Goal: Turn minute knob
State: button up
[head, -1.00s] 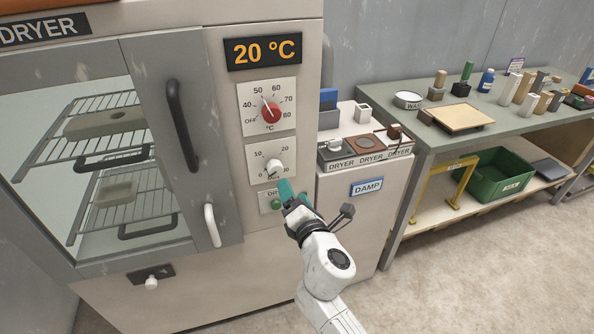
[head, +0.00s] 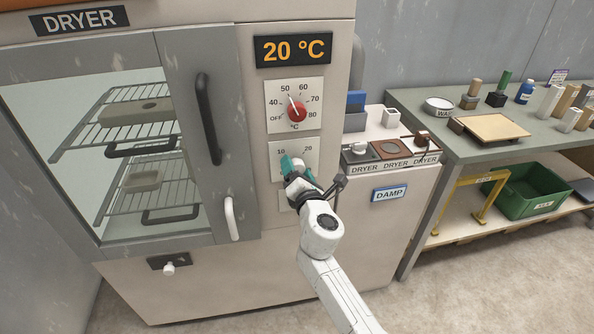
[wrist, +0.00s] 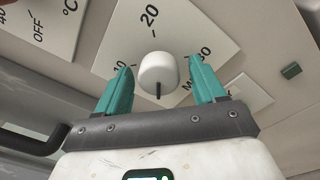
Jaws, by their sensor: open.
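The minute knob (wrist: 158,74) is a white round knob with a dark pointer line, on a white dial plate (wrist: 185,28) on the dryer's front. In the wrist view it sits between the two teal fingers of my gripper (wrist: 162,88), with a gap on each side. The fingers are open and do not visibly touch it. In the head view my gripper (head: 292,166) is in front of the lower dial plate (head: 301,148) and hides the knob. The pointer points toward my gripper's palm in the wrist view.
The red temperature knob (head: 297,110) is above, under the display (head: 293,49) reading 20 °C. The dryer door handle (head: 208,118) is to the left. A damp cabinet (head: 385,215) stands to the right.

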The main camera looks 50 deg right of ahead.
jog(key=shift+w+d, duration=0.15)
jog(key=shift+w, duration=0.05)
jog(key=c, duration=1)
